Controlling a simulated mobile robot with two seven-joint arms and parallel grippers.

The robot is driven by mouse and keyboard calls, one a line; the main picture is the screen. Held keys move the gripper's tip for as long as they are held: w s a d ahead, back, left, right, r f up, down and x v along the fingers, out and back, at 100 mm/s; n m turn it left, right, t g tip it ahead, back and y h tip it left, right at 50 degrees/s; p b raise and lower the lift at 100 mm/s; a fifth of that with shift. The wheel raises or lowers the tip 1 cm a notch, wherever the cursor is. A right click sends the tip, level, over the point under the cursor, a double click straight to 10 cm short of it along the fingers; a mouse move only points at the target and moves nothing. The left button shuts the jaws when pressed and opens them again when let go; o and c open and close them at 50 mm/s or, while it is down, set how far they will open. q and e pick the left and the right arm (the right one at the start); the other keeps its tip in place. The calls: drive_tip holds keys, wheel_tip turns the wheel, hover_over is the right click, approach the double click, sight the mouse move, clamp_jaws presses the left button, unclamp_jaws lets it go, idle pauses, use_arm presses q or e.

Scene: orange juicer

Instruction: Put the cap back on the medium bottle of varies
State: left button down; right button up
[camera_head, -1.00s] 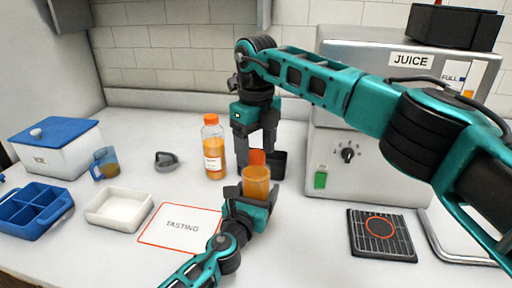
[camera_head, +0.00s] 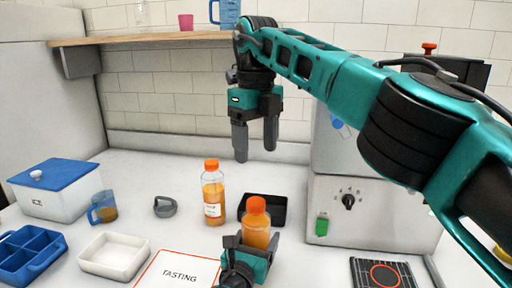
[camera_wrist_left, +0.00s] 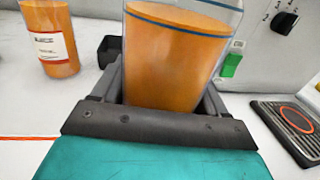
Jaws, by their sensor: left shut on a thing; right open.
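A bottle of orange juice (camera_head: 256,236) stands upright in my left gripper (camera_head: 250,248), which is shut on its body. An orange cap (camera_head: 255,205) sits on top of this bottle. The left wrist view shows the bottle's juice-filled body (camera_wrist_left: 170,60) close up between the fingers; its top is out of that view. My right gripper (camera_head: 255,153) is open and empty, raised above and behind the bottle, apart from the cap. Its fingers point down.
A taller capped juice bottle (camera_head: 213,196) stands left of the held one. A black tray (camera_head: 283,212) is behind it, and the juicer (camera_head: 370,215) is to the right. The tasting mat (camera_head: 172,262) and white tray (camera_head: 114,258) lie left. A shelf (camera_head: 140,38) hangs at the upper left.

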use_arm(q)
unclamp_jaws()
drive_tip(key=p+v, duration=0.1)
drive_tip(key=v, duration=1.2)
drive_tip(key=shift+p, duration=0.3)
